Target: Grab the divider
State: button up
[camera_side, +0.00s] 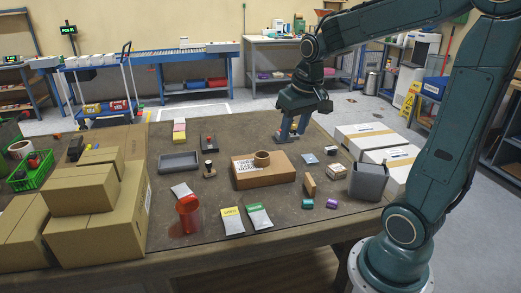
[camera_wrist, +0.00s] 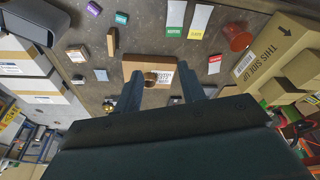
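A small tan upright panel, which looks like the divider (camera_side: 310,186), stands on the brown table right of a flat cardboard box. It also shows in the wrist view (camera_wrist: 112,42), upper left, outside the finger gap. My gripper (camera_side: 288,137) is over the far part of the table, behind the panel and the flat box. Its two fingers are apart with nothing between them in the wrist view (camera_wrist: 160,78). The panel is apart from the gripper. The exact height of the fingers above the table is hard to tell.
A flat box (camera_side: 266,178) bears a tape roll (camera_side: 261,158). Stacked cartons (camera_side: 85,228) fill the left. A red cup (camera_side: 188,214) stands front left.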

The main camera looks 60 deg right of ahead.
jog(key=w+d+f+m+g, duration=0.1)
jog(key=w+d+f+m, duration=0.15)
jog(key=d+f, duration=0.55)
jog(key=m+g+y, duration=0.1)
jog(key=m+g, duration=0.1)
jog(key=m, duration=0.1)
send_over(311, 179)
notch_tip(311, 179, down, 7)
jog(key=shift+w+n, duration=0.1)
jog(key=shift+n, duration=0.15)
jog(key=shift+f, duration=4.2)
jog(key=shift+f, duration=0.1)
jog(key=shift+f, duration=2.5)
